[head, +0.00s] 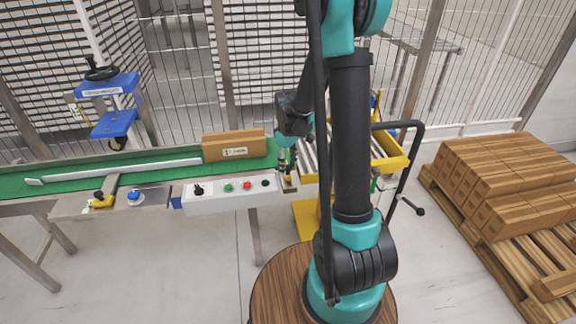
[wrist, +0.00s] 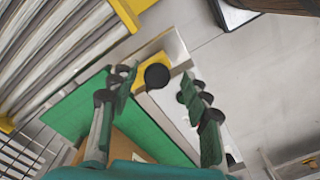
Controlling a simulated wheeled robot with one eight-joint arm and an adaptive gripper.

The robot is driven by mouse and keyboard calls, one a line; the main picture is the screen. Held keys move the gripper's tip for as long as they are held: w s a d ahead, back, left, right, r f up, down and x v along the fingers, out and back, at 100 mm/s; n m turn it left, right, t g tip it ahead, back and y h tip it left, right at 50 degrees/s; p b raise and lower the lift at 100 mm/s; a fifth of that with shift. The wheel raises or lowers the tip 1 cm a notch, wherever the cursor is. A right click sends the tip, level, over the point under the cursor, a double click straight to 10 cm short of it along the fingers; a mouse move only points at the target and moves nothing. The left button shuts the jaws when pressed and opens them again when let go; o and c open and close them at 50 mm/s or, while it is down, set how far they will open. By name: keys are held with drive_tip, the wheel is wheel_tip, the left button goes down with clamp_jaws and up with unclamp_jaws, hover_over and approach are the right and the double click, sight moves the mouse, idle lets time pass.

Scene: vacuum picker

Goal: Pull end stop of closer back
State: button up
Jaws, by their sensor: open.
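A yellow block (wrist: 148,55) with a round black knob (wrist: 157,76) sits at the end of the green conveyor belt (wrist: 75,115) in the wrist view; it looks like the end stop. My gripper (wrist: 155,82) is open, with one finger on either side of the knob. I cannot tell whether the fingers touch it. In the head view my gripper (head: 288,182) hangs at the right end of the belt and mostly hides the stop. A blue device with a black handwheel (head: 104,96) stands over the belt's left part.
A brown box (head: 233,146) lies on the belt close to my gripper. A white control panel (head: 228,193) with buttons runs along the belt's front. A yellow-framed roller table (head: 392,158) adjoins the belt's right end. Stacked brown boxes on a pallet (head: 490,245) stand at right.

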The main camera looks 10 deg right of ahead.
wheel_tip(320, 180, up, 12)
idle(0.5)
drive_tip(key=shift+f, duration=0.1)
drive_tip(key=s+d+f+m+t, duration=0.2)
drive_tip(key=s+f+m, duration=0.1)
drive_tip(key=s, duration=0.7)
drive_tip(key=s+d+f+m+t, duration=0.2)
drive_tip(key=s+f+m, duration=0.2)
drive_tip(key=s, duration=0.6)
drive_tip(key=shift+s+m, duration=0.2)
drive_tip(key=shift+m, duration=0.8)
idle(1.2)
